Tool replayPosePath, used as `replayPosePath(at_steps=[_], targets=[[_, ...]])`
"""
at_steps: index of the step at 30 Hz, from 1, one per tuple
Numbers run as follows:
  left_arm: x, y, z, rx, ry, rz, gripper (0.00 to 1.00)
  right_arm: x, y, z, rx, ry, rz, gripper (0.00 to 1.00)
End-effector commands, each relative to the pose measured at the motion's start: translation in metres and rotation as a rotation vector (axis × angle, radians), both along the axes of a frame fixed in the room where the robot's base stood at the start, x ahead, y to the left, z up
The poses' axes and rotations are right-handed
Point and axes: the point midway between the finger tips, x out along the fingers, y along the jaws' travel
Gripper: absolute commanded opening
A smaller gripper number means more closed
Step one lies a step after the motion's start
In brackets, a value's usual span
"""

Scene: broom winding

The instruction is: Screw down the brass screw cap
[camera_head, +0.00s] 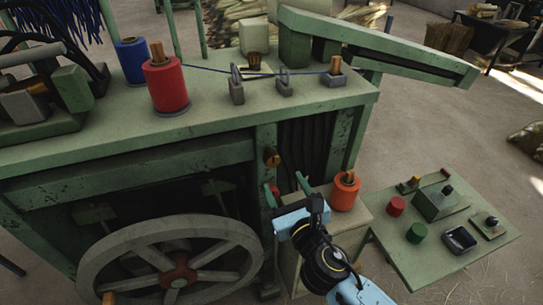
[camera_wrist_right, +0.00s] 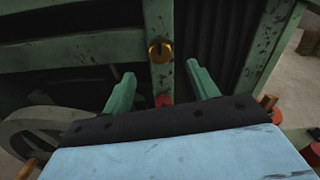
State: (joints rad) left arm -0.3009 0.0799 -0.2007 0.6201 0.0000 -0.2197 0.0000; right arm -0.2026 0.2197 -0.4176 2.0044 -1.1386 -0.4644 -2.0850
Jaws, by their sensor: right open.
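A round brass cap (camera_head: 272,157) with a dark mark across its face sits on the front of a green upright post of the machine, below the tabletop. It also shows in the right wrist view (camera_wrist_right: 160,51), near the top middle. My right gripper (camera_head: 286,182) is in front of the post and a little below the cap, with green fingers apart and nothing between them. In the right wrist view the open fingers (camera_wrist_right: 160,70) point toward the cap, one to each side, with a gap short of it. My left gripper is not in view.
A spoked wheel (camera_head: 136,248) stands left of the post. An orange spool (camera_head: 345,190) sits on a box right of my gripper. A green control panel (camera_head: 462,258) is further right. Red (camera_head: 166,86) and blue spools (camera_head: 131,60) stand on the tabletop.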

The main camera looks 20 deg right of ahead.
Motion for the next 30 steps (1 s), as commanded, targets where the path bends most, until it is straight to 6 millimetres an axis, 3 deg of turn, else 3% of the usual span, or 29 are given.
replayPosePath(at_steps=[6, 13, 18, 27, 30], targets=[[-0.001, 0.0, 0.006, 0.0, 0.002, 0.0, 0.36, 0.049, 0.002, 0.002, 0.003, -0.001, -0.001, 0.59], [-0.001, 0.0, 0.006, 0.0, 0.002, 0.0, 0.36, 0.086, 0.003, 0.0, 0.004, 0.0, -0.001, 0.59], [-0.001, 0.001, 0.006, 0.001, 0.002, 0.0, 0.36, 0.097, 0.003, 0.0, 0.005, 0.002, 0.0, 0.59], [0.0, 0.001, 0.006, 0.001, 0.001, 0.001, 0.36, 0.099, 0.003, -0.001, 0.005, 0.002, 0.0, 0.59], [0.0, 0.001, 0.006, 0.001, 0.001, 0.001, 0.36, 0.099, 0.003, -0.001, 0.005, 0.002, 0.0, 0.48]])
